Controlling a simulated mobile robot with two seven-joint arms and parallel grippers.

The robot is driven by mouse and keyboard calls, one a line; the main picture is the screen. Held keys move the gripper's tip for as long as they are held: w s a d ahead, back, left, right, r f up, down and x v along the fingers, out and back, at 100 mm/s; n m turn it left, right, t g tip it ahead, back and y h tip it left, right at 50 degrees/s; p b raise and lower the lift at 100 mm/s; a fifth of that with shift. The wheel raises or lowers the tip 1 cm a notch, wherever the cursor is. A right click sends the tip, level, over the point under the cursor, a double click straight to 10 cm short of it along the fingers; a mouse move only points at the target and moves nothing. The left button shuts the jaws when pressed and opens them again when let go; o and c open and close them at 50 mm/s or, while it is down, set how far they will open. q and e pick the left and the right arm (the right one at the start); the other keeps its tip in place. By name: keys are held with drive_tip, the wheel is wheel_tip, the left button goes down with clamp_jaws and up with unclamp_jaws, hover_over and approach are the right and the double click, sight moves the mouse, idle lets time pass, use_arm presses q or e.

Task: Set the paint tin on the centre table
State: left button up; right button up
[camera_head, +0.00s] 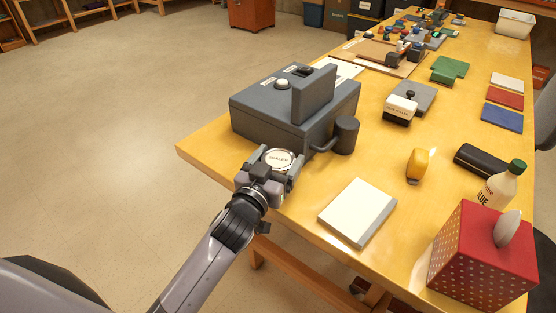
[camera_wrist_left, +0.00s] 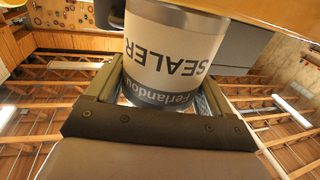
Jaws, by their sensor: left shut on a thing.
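The paint tin (camera_head: 279,159) has a white lid lettered SEALER. In the left wrist view the tin (camera_wrist_left: 172,50) shows a white side with a dark grey band, its lettering upside down. My left gripper (camera_head: 270,172) is shut on the tin, one finger on each side. It holds the tin at the left edge of the yellow wooden table (camera_head: 290,200), close to a grey box-shaped device. I cannot tell whether the tin's base touches the tabletop. My right gripper is not in view.
The grey device (camera_head: 262,115) and a dark mug (camera_head: 346,136) stand close behind the tin. A white-and-grey book (camera_head: 357,211), a yellow tool (camera_head: 418,165) and a red dotted tissue box (camera_head: 480,260) lie to the right. Bare tabletop shows between mug and book.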

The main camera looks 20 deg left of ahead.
use_arm(q)
drive_tip(key=o, duration=1.2)
drive_tip(key=shift+f, duration=0.15)
drive_tip(key=shift+c, duration=0.2)
drive_tip(key=shift+r, duration=0.25)
drive_tip(key=s+a, duration=0.1)
drive_tip(key=s, duration=1.1)
drive_tip(key=s+a+f+g, duration=0.1)
drive_tip(key=s+f+g, duration=0.2)
drive_tip(key=s+f, duration=0.3)
drive_tip(key=s+a+f+m+g+p, duration=0.1)
drive_tip(key=s+f+g, duration=0.3)
drive_tip(key=f, duration=1)
drive_tip(key=shift+s+a+g, duration=0.3)
drive_tip(key=shift+s+a, duration=0.5)
drive_tip(key=shift+s, duration=0.45)
